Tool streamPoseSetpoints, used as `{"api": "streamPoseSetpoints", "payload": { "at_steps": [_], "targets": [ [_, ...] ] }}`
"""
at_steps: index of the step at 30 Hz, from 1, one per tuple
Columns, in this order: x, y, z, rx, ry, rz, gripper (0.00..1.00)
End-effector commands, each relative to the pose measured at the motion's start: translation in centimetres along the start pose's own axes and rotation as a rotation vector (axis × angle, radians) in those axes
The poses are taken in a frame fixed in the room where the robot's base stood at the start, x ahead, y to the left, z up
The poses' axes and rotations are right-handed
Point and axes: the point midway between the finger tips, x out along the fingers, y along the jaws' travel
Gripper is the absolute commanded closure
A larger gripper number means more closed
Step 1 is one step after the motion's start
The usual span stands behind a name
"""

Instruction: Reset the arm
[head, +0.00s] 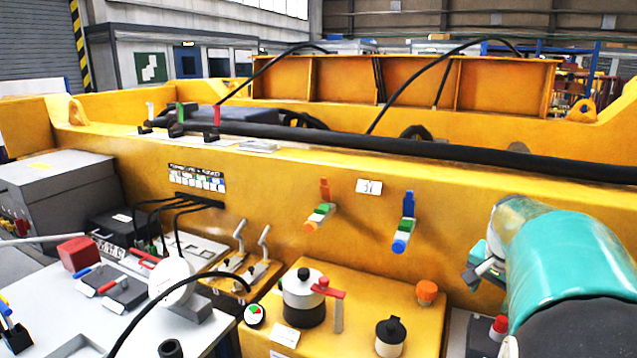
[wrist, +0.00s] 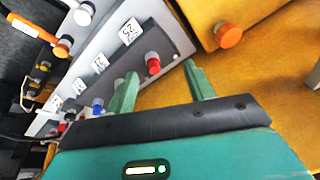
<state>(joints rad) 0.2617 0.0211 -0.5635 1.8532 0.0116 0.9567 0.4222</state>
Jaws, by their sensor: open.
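My gripper (wrist: 162,82) shows in the wrist view with its two green fingers spread apart and nothing between their tips. Behind them lies a grey panel (wrist: 178,42) with a red knob (wrist: 152,63) that appears between the fingers. In the head view my teal arm reaches in from the lower right. A small part of my gripper (head: 482,268) shows at its left side, in front of the yellow casting (head: 290,190). Its fingertips are hard to make out there.
An orange knob (head: 427,291) sits on a yellow box (head: 365,285), with a black-topped white pot (head: 303,297) and a black knob (head: 390,332). Two coloured levers stick out of the casting. A white table (head: 130,335) with small items is at lower left.

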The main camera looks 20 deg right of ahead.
Motion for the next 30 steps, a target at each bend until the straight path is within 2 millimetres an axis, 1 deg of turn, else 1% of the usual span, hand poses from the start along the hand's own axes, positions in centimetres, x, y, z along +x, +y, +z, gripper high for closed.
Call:
{"api": "streamPoseSetpoints", "payload": {
  "at_steps": [1, 2, 3, 5, 6, 8, 9, 11, 12, 13, 14, 15, 18, 21, 24, 26, 30],
  "targets": [
    [-1.0, -1.7, 2.7, -0.076, -0.013, -0.048, 0.47],
    [-1.5, -2.6, 4.2, -0.123, -0.020, -0.072, 0.47],
    [-2.2, -3.7, 6.3, -0.188, -0.026, -0.104, 0.47],
    [-3.3, -5.1, 9.5, -0.286, -0.033, -0.148, 0.47],
    [-4.0, -5.9, 11.7, -0.353, -0.035, -0.175, 0.47],
    [-5.0, -6.8, 15.0, -0.454, -0.034, -0.213, 0.47],
    [-5.7, -7.2, 17.2, -0.522, -0.032, -0.237, 0.47],
    [-6.6, -7.5, 20.4, -0.624, -0.023, -0.269, 0.47],
    [-7.2, -7.6, 22.6, -0.693, -0.016, -0.287, 0.47],
    [-7.5, -7.6, 24.2, -0.744, -0.009, -0.301, 0.47],
    [-7.9, -7.5, 25.7, -0.796, 0.000, -0.313, 0.47],
    [-8.3, -7.3, 27.7, -0.863, 0.013, -0.327, 0.47],
    [-8.8, -6.4, 31.9, -1.011, 0.049, -0.352, 0.47],
    [-8.9, -5.5, 34.7, -1.117, 0.079, -0.363, 0.47],
    [-8.9, -4.9, 36.0, -1.170, 0.097, -0.366, 0.47],
    [-8.8, -4.8, 36.3, -1.183, 0.100, -0.366, 0.47],
    [-8.8, -4.8, 36.3, -1.183, 0.100, -0.366, 0.47]
  ]
}}
